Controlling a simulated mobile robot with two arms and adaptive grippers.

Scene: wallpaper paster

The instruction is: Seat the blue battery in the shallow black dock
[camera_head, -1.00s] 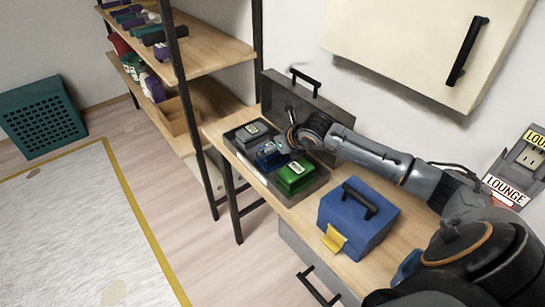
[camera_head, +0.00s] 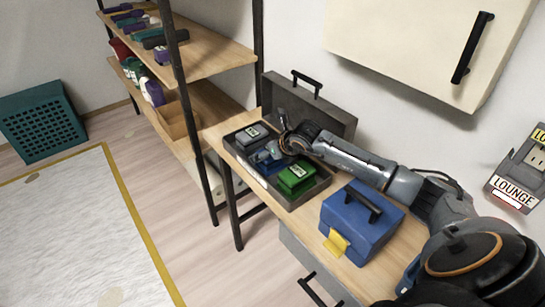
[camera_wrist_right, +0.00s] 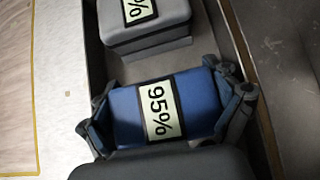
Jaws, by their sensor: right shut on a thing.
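The blue battery (camera_wrist_right: 188,108), with a "95%" label, is between the two fingers of my right gripper (camera_wrist_right: 168,112) in the right wrist view. The gripper is shut on its two ends. In the head view the battery (camera_head: 264,158) is partly hidden by the gripper (camera_head: 272,153). It is in or just over a shallow dark open case (camera_head: 291,206), between a grey battery (camera_head: 252,134) and a green battery (camera_head: 297,176). I cannot tell whether it touches the case floor, or whether this case is the dock. My left gripper is not in view.
The case's raised lid (camera_head: 325,110) stands behind it. A blue toolbox (camera_head: 350,235) with a yellow tag stands on the wooden bench to the right. A shelf rack with coloured items (camera_head: 205,50) is at the left. A cream cabinet (camera_head: 420,50) hangs above.

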